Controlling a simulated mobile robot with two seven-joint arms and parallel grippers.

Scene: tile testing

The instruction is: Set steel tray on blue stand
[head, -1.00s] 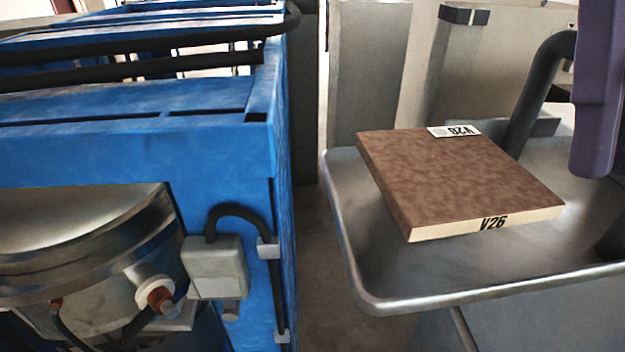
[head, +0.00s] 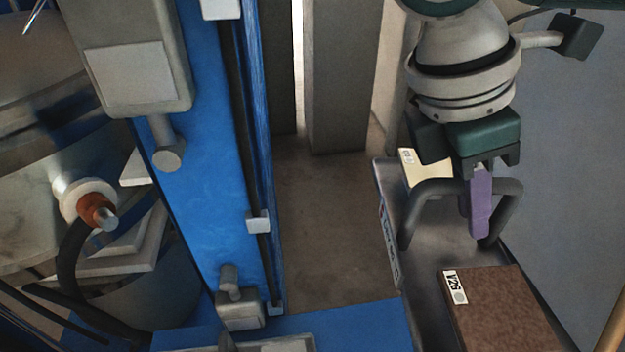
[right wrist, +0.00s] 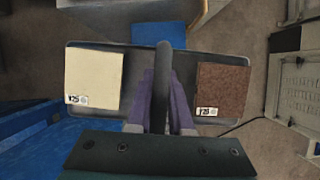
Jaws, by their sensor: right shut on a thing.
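The steel tray (head: 418,275) is at the right of the head view, with a dark arched handle (head: 508,212) across it. It carries a brown tile (head: 495,310) marked V26 and a cream tile (head: 424,168). My right gripper (head: 480,215), with purple fingers, is shut on the handle. In the right wrist view the tray (right wrist: 138,90) lies below the fingers (right wrist: 160,105), tiles either side of the handle. A blue surface (head: 360,325) shows beside the tray at the bottom; I cannot tell whether it is the stand. The tray's underside is hidden. My left gripper is not in view.
A tall blue machine frame (head: 215,190) with grey boxes and a metal drum (head: 50,150) fills the left. Open floor (head: 320,225) lies between frame and tray. Grey posts (head: 340,75) stand behind. A pale cabinet (right wrist: 298,85) is at the wrist view's right.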

